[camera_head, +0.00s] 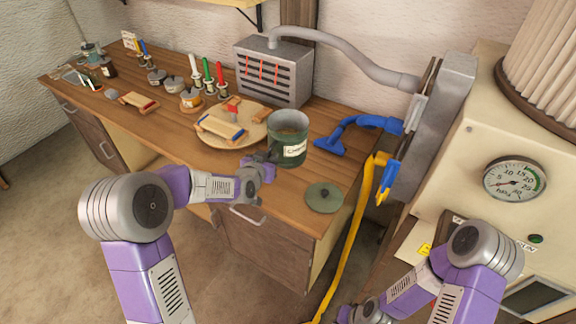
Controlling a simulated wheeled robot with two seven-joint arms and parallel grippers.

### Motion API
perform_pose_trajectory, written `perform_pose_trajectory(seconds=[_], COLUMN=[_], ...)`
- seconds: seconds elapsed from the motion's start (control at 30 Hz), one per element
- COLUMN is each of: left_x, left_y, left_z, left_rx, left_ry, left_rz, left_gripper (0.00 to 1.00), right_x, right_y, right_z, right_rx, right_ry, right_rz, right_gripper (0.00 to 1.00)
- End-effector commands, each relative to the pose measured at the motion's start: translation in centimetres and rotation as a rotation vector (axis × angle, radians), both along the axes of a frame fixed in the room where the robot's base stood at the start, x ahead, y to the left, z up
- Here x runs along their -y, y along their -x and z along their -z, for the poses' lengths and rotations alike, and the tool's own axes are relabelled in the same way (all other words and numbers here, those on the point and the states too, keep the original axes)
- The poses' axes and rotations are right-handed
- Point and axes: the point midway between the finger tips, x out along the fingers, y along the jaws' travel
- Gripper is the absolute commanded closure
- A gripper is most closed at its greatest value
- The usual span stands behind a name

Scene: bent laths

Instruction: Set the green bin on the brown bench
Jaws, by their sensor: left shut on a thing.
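The green bin (291,146), a round open-topped container with a white label, is at the right part of the brown bench (200,158). My left gripper (268,160) is at the left side of the bin near its lower wall and is shut on it. The fingertips are partly hidden against the bin. I cannot tell whether the bin's base touches the bench top. My right arm is at the lower right, low beside the cream machine. Its gripper (362,318) is at the bottom edge, too cut off to read its jaws.
A round green lid (323,197) lies near the bench's front right corner. A blue hose nozzle (350,128) is behind it. A round wooden board (226,128) with small blocks is left of the bin. A grey vented box (273,71) stands behind. A yellow strap (358,225) hangs at the right end.

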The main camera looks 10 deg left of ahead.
Motion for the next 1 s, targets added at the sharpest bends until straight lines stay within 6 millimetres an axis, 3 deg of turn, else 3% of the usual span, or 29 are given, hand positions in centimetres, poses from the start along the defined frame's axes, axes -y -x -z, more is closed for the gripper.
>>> perform_pose_trajectory(seconds=[0.23,0.47,0.67,1.0], left_x=[0.0,0.0,0.0,0.0], left_y=[0.1,0.0,0.1,0.1], left_z=[4.7,6.5,9.3,9.9], left_rx=[-0.004,0.000,-0.002,0.001], left_ry=[0.002,0.001,0.002,0.001], left_rz=[0.000,0.000,0.000,0.001], left_gripper=[1.00,1.00,1.00,1.00], right_x=[0.0,0.0,0.0,0.0], right_y=[0.1,0.1,0.0,0.0], right_z=[0.7,1.0,1.4,1.5], right_rx=[-0.002,-0.001,-0.001,-0.001], right_ry=[0.000,0.000,0.000,0.000], right_rz=[0.000,0.001,0.001,0.000], right_gripper=[1.00,1.00,1.00,1.00])
